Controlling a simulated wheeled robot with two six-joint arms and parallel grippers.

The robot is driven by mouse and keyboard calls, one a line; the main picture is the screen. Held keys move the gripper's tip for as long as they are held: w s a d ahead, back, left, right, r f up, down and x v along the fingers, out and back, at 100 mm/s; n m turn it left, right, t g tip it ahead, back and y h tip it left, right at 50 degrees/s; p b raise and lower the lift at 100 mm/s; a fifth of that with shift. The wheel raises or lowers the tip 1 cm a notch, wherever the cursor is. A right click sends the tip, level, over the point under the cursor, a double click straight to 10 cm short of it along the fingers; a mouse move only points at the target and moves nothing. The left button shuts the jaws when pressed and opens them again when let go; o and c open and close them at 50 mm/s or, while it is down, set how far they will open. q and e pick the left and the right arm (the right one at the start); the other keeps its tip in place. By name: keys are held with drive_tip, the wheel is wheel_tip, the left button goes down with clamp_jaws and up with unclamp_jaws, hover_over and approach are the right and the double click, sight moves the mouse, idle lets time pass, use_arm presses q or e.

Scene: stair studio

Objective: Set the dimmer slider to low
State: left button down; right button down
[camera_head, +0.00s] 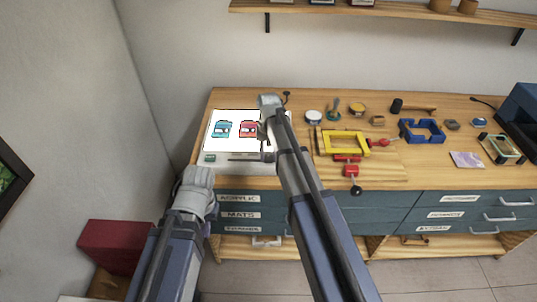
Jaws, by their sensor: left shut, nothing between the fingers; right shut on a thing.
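A white light box (213,136) with a bright top stands at the left end of the workbench. A teal picture (222,129) and a red picture (248,129) lie on its top. A dark slider slot (243,157) runs along its front face. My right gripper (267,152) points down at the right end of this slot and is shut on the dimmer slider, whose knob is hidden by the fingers. My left gripper (198,176) is shut and empty, in front of the box's left front corner; its fingertips are hard to make out.
A yellow frame (343,152), a red clamp (351,172) and blue clamp-like parts (421,131) lie right of the box on the wooden workbench (290,182). Labelled drawers (388,214) are below the top. A red box (112,245) stands on the floor at left. A shelf (400,12) hangs above.

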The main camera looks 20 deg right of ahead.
sight(235, 160)
idle(0.9)
drive_tip(key=w+a, duration=0.1)
drive_tip(key=a, duration=0.3)
drive_tip(key=w+a, duration=0.1)
drive_tip(key=a, duration=0.3)
drive_tip(key=w+a, duration=0.1)
drive_tip(key=a, duration=0.3)
drive_tip(key=shift+w, duration=0.25)
drive_tip(key=c, duration=0.5)
unclamp_jaws()
drive_tip(key=shift+a, duration=0.1)
